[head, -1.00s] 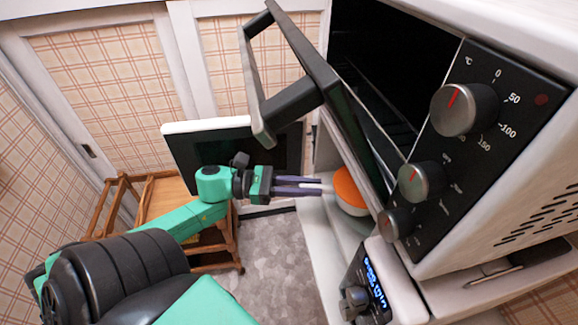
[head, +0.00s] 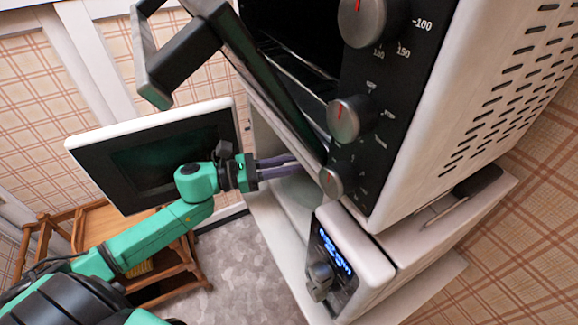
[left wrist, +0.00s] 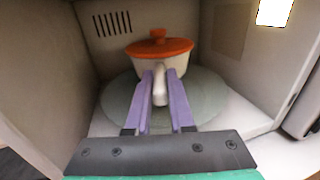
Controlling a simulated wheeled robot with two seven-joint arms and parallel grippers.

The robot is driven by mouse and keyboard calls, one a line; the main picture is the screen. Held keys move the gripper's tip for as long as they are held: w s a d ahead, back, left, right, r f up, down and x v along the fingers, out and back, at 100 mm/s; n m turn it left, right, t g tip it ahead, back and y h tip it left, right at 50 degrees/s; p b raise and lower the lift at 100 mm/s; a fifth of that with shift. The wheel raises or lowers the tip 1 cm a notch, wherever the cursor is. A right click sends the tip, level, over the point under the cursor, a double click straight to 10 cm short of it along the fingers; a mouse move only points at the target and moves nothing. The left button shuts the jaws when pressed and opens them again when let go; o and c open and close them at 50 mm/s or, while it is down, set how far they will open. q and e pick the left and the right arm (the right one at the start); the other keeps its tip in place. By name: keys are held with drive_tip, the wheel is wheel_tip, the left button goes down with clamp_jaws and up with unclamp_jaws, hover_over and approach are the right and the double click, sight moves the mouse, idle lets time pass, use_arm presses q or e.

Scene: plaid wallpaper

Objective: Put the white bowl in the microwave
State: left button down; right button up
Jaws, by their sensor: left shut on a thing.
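The white bowl (left wrist: 148,68) is a white pan with an orange lid (left wrist: 160,47) and a white handle (left wrist: 160,90). In the left wrist view it is inside the microwave, over the round grey turntable (left wrist: 118,100); I cannot tell if it touches it. My left gripper (left wrist: 160,78) is shut on the handle, a purple finger on each side. In the head view this gripper (head: 293,162) reaches into the microwave (head: 290,250), whose door (head: 155,150) stands open at the left. The bowl is hidden there behind the oven. My right gripper is not in view.
A white oven (head: 440,110) sits on top of the microwave, its door (head: 262,80) hanging open just above my left gripper. A wooden cart (head: 100,220) stands at the left below my arm. Microwave side walls (left wrist: 40,80) flank the fingers.

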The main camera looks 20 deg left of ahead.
use_arm(q)
drive_tip(key=shift+f+b, duration=0.35)
drive_tip(key=shift+b, duration=0.1)
idle(0.6)
drive_tip(key=c, duration=0.8)
unclamp_jaws()
drive_tip(key=shift+o, duration=0.5)
drive_tip(key=shift+s, duration=0.1)
drive_tip(key=shift+s+a+f, duration=0.1)
drive_tip(key=shift+a+f, duration=0.05)
drive_tip(key=shift+a, duration=0.1)
drive_tip(key=b+v, duration=0.2)
drive_tip(key=v, duration=0.5)
drive_tip(key=shift+r+b, duration=0.25)
drive_tip(key=shift+b, duration=0.1)
drive_tip(key=shift+s, duration=0.1)
